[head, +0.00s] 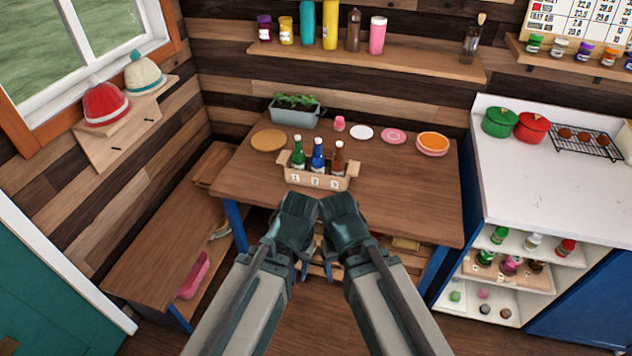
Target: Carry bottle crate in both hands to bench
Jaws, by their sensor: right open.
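The bottle crate (306,181) is a light wooden carrier standing upright near the front edge of the brown table. It holds a green bottle (299,156), a blue bottle (318,157) and a brown bottle (338,160). Its front wall has white number labels. The wooden bench (165,243) is low, along the left wall, left of the table. My left gripper (298,207) and right gripper (337,207) are close together, in front of the crate in the picture and apart from it. The right one is open and empty. The left one's fingers are not clear.
The table (408,200) also carries a planter (296,118), a round board (268,140), a pink cup (339,124) and several plates. A white counter (560,190) stands at the right. A pink tub (195,275) sits beneath the bench seat. The bench top looks clear.

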